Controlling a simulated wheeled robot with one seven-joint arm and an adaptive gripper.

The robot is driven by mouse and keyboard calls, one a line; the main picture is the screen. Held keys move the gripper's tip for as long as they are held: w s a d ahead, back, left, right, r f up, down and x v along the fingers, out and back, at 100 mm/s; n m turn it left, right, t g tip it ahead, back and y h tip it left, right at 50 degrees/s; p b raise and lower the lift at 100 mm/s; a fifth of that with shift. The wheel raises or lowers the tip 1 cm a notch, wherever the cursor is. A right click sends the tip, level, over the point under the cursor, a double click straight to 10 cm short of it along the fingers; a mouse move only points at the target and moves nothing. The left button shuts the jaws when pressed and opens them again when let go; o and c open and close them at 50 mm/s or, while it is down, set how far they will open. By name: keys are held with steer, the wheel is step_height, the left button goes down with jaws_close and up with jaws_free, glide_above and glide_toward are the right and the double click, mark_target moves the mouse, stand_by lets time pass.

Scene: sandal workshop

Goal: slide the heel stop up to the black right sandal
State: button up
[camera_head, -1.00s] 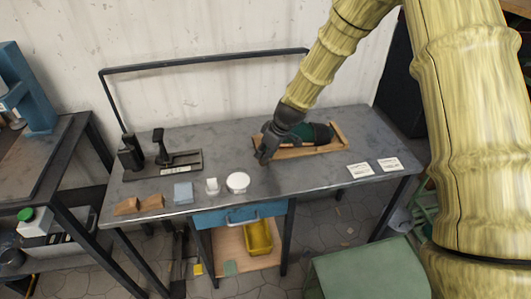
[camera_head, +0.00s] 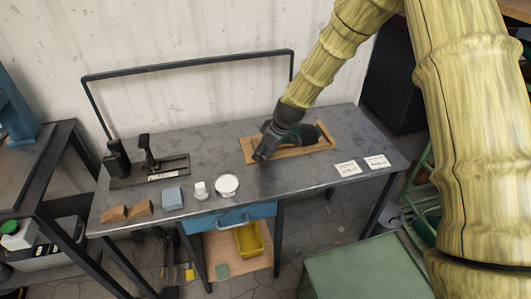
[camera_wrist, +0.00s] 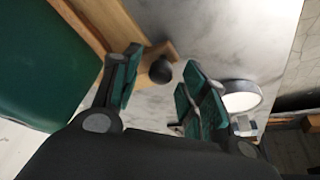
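A wooden fixture (camera_head: 248,154) on the workbench holds a dark sandal-like form (camera_head: 306,134), black at its right end and green nearer my gripper. In the wrist view a large green surface (camera_wrist: 40,65) fills the left, beside the wooden rail (camera_wrist: 95,27). A dark round knob (camera_wrist: 161,70) stands by a wooden end piece, which may be the heel stop. My gripper (camera_head: 260,158) is at the fixture's left end. Its green-padded fingers (camera_wrist: 157,88) are open, with the knob showing between them and nothing gripped. My gripper partly hides the fixture in the head view.
A white round dish (camera_head: 227,185), a small white item (camera_head: 200,190), a blue block (camera_head: 172,198) and brown wedges (camera_head: 138,208) lie along the bench front. A black tool stand (camera_head: 150,170) is at left. White cards (camera_head: 347,168) lie at right. The bench between has free room.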

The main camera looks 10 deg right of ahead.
steer(key=v, duration=1.2)
steer(key=shift+f, duration=0.1)
stand_by(0.5)
